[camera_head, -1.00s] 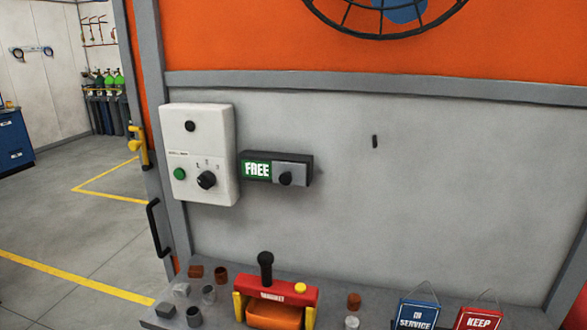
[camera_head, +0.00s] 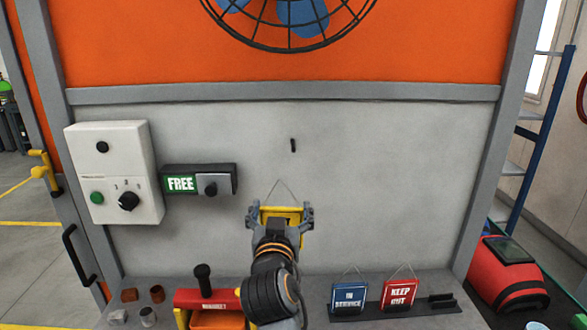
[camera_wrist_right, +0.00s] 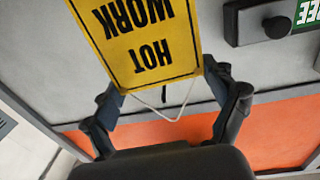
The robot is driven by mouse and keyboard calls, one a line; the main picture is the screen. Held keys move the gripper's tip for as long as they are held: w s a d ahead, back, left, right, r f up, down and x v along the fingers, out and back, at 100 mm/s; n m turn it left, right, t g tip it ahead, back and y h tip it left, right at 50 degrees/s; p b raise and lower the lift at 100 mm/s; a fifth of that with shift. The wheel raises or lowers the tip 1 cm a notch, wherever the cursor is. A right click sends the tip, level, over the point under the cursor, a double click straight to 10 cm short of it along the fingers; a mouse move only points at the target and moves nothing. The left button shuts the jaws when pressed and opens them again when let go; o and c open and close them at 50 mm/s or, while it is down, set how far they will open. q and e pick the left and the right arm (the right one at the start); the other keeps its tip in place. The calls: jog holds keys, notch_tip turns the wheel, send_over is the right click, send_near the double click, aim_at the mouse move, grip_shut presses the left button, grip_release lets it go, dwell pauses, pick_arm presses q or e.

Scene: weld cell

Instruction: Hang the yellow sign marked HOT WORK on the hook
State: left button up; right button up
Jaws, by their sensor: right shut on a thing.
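The yellow HOT WORK sign (camera_head: 282,211) is held in my right gripper (camera_head: 280,217), in front of the grey wall panel. The arm and gripper cover most of it in the head view. Its thin cord (camera_head: 279,187) rises in a peak above it. The black hook (camera_head: 293,145) sticks out of the panel above and slightly right of the cord, apart from it in the picture. In the right wrist view the sign (camera_wrist_right: 135,42) appears upside down, gripped at its cord end, with the cord (camera_wrist_right: 165,112) hanging loose between the fingers. My left gripper is out of view.
A white control box (camera_head: 112,170) and a black FREE slider (camera_head: 198,181) are on the wall to the left. Blue IN SERVICE (camera_head: 348,298) and red KEEP OUT (camera_head: 398,292) signs stand on the shelf. A red-and-yellow holder (camera_head: 205,300) is at lower left. The panel around the hook is clear.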

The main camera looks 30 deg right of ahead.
notch_tip(320, 180, up, 7)
jog(key=d+m+g+h, duration=0.2)
jog(key=d, duration=0.1)
pick_arm(q)
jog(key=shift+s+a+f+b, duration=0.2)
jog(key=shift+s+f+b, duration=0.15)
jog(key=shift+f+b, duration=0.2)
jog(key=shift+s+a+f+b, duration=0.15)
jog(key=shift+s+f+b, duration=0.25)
jog(key=shift+b, duration=0.15)
pick_arm(e)
jog(key=shift+h, duration=0.3)
jog(key=shift+w+d+f, duration=0.55)
jog(key=shift+w+d, duration=0.25)
jog(key=shift+w, duration=0.5)
jog(key=shift+w+d+f, duration=0.5)
jog(key=shift+w+d, duration=0.35)
jog(key=shift+w, duration=0.45)
jog(key=shift+w+d+f, duration=0.55)
jog(key=shift+w+d, duration=0.25)
jog(key=shift+w, duration=0.5)
jog(key=o, duration=1)
